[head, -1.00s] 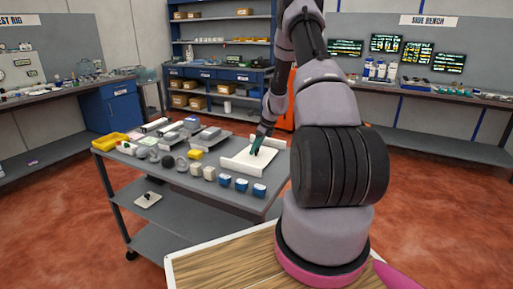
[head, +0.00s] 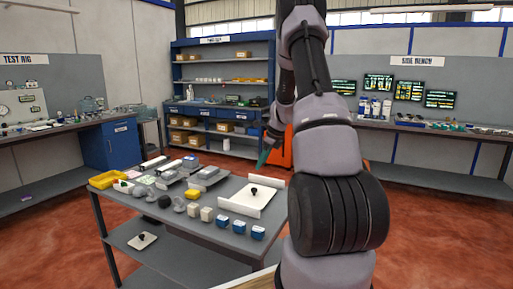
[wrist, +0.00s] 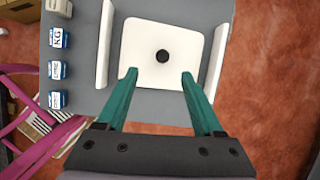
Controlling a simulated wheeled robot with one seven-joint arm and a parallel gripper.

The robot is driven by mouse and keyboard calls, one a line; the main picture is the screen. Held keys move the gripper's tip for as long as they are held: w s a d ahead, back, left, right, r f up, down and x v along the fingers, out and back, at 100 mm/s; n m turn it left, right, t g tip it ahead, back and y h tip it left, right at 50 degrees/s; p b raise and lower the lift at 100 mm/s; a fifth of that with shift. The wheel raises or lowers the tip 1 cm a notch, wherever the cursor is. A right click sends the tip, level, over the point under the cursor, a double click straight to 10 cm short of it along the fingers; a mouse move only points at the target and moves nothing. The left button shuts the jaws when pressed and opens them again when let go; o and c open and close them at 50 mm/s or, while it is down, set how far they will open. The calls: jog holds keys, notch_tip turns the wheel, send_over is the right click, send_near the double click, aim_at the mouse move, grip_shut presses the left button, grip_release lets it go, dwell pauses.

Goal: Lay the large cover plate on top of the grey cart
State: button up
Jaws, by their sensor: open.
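The large white cover plate (head: 240,201) lies flat on the top of the grey cart (head: 224,184), between two white upright strips. Its black knob points up. In the wrist view the plate (wrist: 146,50) shows whole except near the fingers, with its knob (wrist: 162,56) just beyond the fingertips. My gripper (wrist: 159,74) has its green fingers apart with nothing between them.
Blue-and-white boxes (head: 240,227), beige blocks, dark round parts and a yellow tray (head: 108,179) crowd the cart's left and front. A smaller knobbed plate (head: 142,241) lies on the lower shelf. Red floor is open to the right.

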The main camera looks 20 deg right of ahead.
jog(key=s+a+r+n+t, duration=0.1)
jog(key=s+a+r+n, duration=0.55)
jog(key=r, duration=0.45)
jog(key=s+a+r+n, duration=0.6)
jog(key=s+a+r, duration=0.15)
jog(key=r, duration=0.35)
jog(key=s+a+r+n+t, duration=0.1)
jog(key=s+a+r+n, duration=0.1)
jog(key=s+n, duration=0.3)
jog(key=s+a+r+n+t, duration=0.1)
jog(key=s+a+r+n, duration=0.2)
jog(key=s, duration=1)
jog(key=a+n, duration=0.1)
jog(key=n, duration=0.2)
jog(key=shift+s+a+r+h, duration=0.2)
jog(key=shift+s+r+h, duration=0.1)
jog(key=shift+h, duration=0.1)
